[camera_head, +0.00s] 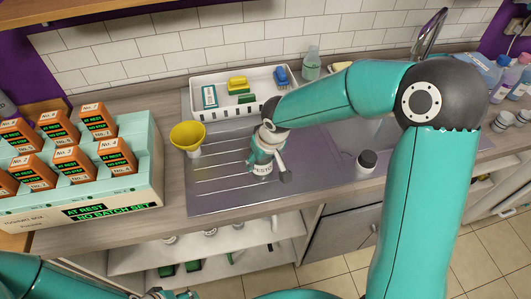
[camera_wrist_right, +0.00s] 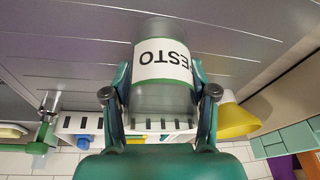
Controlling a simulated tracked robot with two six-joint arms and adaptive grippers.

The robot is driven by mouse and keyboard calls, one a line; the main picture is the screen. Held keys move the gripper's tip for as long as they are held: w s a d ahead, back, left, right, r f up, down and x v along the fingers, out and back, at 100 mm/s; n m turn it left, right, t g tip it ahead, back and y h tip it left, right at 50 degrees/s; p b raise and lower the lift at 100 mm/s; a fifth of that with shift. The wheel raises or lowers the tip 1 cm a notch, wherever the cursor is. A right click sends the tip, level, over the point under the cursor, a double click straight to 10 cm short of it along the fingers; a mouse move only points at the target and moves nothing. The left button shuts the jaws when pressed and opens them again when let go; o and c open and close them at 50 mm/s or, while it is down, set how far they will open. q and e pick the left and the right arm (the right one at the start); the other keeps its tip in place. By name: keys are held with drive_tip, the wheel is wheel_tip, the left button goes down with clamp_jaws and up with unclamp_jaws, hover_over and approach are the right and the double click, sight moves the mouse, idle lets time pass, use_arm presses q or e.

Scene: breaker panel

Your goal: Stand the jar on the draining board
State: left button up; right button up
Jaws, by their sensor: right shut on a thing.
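The jar (camera_head: 263,171) is clear glass with a white label reading "ESTO", part of the word being hidden. It is upright at the draining board (camera_head: 215,188), over its ribbed part; I cannot tell whether its base touches the metal. My right gripper (camera_head: 265,150) is shut on the jar, with one finger on each side, as the right wrist view shows (camera_wrist_right: 163,105). In that view the jar (camera_wrist_right: 163,65) sits between the fingers, label facing the camera. My left arm shows at the lower left, with what seems its gripper (camera_head: 165,294) at the bottom edge, mostly cut off.
A yellow funnel (camera_head: 187,135) stands left of the jar. A white rack (camera_head: 220,80) with sponges and brushes is behind. Boxes in a tray (camera_head: 150,185) are at left. The board's front left is clear.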

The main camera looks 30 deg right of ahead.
use_arm(q)
drive_tip(key=o, duration=0.5)
wheel_tip(320, 180, down, 2)
drive_tip(key=shift+f+b, duration=0.1)
drive_tip(key=shift+b, duration=0.85)
use_arm(e)
drive_tip(key=w+d+r+n+t+b, duration=0.1)
drive_tip(key=d+r+b, duration=0.2)
drive_tip(key=d+r, duration=0.45)
drive_tip(key=d+r+t+b, duration=0.1)
drive_tip(key=d+r+b, duration=0.25)
drive_tip(key=r, duration=0.65)
drive_tip(key=shift+n, duration=0.3)
drive_tip(key=f, duration=1.9)
drive_tip(key=shift+w+d+f, duration=0.1)
drive_tip(key=shift+d+f, duration=0.1)
drive_tip(key=shift+f, duration=0.05)
use_arm(q)
wheel_tip(320, 180, down, 6)
drive_tip(key=shift+f, duration=0.1)
use_arm(e)
drive_tip(key=shift+f, duration=0.15)
drive_tip(key=o, duration=1.3)
drive_tip(key=shift+o, duration=0.2)
